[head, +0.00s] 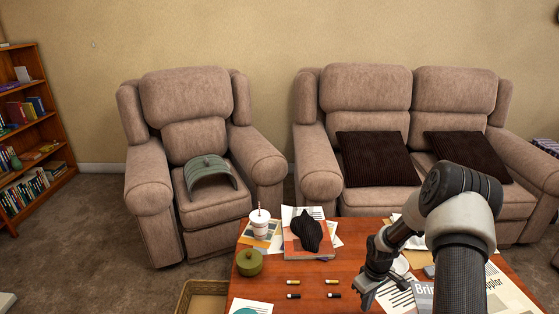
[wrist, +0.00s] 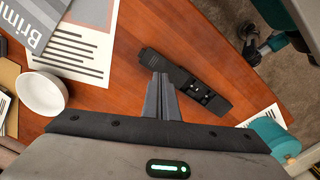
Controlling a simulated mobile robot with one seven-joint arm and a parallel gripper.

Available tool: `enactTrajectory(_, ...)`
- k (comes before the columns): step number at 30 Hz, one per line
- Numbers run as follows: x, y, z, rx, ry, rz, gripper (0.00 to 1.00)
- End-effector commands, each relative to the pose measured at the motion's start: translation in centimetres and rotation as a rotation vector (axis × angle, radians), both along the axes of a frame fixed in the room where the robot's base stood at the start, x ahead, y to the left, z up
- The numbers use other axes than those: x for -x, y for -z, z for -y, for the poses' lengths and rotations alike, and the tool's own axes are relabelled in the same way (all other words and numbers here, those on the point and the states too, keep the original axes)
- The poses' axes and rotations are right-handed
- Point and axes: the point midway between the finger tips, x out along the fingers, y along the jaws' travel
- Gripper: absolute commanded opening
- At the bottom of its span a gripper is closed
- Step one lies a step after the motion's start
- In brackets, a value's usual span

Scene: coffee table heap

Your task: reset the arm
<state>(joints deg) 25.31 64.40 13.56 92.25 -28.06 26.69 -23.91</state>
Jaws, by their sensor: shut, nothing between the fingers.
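My gripper (head: 366,298) hangs at the end of my bent arm, over the right front part of the wooden coffee table (head: 290,272). In the wrist view its two fingers (wrist: 160,97) are together, with nothing between them. They point toward a black remote (wrist: 188,82) lying on the table. Whether the fingertips touch the remote I cannot tell. My arm hides part of the table's right side in the head view.
A white bowl (wrist: 41,93) and a grey magazine (wrist: 34,22) lie near the gripper. An olive pot (head: 249,263), a white cup (head: 260,224), a dark crumpled item (head: 306,233) and several markers are on the table. An armchair (head: 200,140) and sofa (head: 365,90) stand behind.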

Motion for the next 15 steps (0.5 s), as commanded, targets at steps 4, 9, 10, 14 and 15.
enactTrajectory(4, 0.0, 0.1, 0.0, 0.0, 0.0, -0.001, 0.0)
enactTrajectory(9, -0.2, -0.9, 0.0, 0.006, 0.002, 0.005, 0.0)
enactTrajectory(10, -0.3, -1.5, 0.0, 0.011, 0.004, 0.007, 0.0)
enactTrajectory(14, -1.3, -6.8, -0.1, 0.044, 0.025, 0.037, 0.0)
enactTrajectory(15, -1.4, -9.1, -0.3, 0.058, 0.035, 0.05, 0.0)
